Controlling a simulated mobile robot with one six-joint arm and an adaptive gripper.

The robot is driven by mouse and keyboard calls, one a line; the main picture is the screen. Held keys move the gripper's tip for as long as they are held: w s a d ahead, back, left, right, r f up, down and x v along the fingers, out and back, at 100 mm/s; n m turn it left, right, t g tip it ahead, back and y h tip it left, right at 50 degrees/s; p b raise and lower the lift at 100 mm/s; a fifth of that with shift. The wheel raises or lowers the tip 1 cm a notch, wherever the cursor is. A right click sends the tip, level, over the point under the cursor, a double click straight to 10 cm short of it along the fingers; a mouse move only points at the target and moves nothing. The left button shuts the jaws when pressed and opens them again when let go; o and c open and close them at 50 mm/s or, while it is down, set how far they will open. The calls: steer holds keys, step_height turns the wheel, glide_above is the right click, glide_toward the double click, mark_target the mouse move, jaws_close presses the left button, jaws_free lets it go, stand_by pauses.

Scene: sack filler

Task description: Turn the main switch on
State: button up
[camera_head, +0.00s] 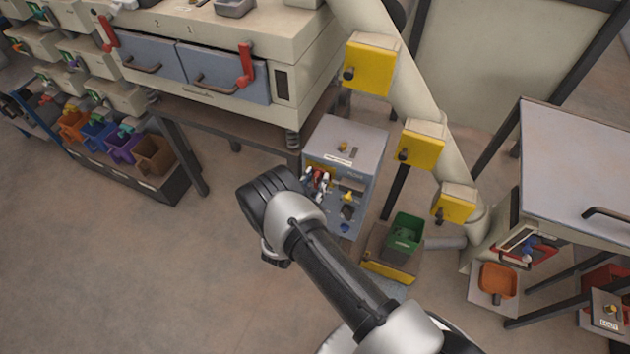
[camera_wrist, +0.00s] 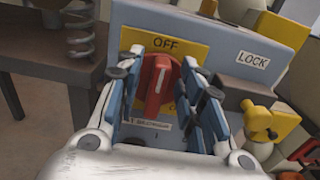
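The red main switch (camera_wrist: 158,86) is a rotary handle on a yellow plate (camera_wrist: 190,49) on the front of a grey-blue control box (camera_wrist: 225,36). The handle stands nearly upright, its upper end toward the word OFF. A second word low on the plate is mostly hidden. My gripper (camera_wrist: 163,90) is open, with one finger on each side of the handle and a visible gap to each. In the head view the box (camera_head: 359,146) stands beside the bench, and my gripper (camera_head: 318,182) is at its front, covering the switch.
A LOCK label (camera_wrist: 252,59) and a yellow lock-like part (camera_wrist: 262,124) sit right of the switch, close to my right finger. A bench (camera_head: 230,120) stands left of the box. A green bin (camera_head: 404,234) stands at its right. Open floor (camera_head: 120,270) lies at the left.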

jaws_close()
steer(key=shift+m, duration=0.3)
stand_by(0.3)
steer(key=m+b, duration=0.1)
steer(key=m, duration=0.2)
steer(key=shift+s+d+f+m+b, duration=0.1)
steer(key=shift+d+f+m+b, duration=0.05)
steer(key=shift+d+m+b, duration=0.2)
steer(key=shift+s+d+f+m+b, duration=0.2)
steer(key=shift+m+b, duration=0.55)
steer(key=shift+m, duration=1.5)
steer(key=shift+w+d+f+m+b, duration=0.15)
steer(key=shift+f+m+b, duration=0.45)
steer(key=shift+m, duration=1.65)
steer(key=shift+s+d+m+b, duration=0.15)
steer(key=shift+m+b, duration=0.8)
steer(key=shift+m, duration=1.3)
jaws_free()
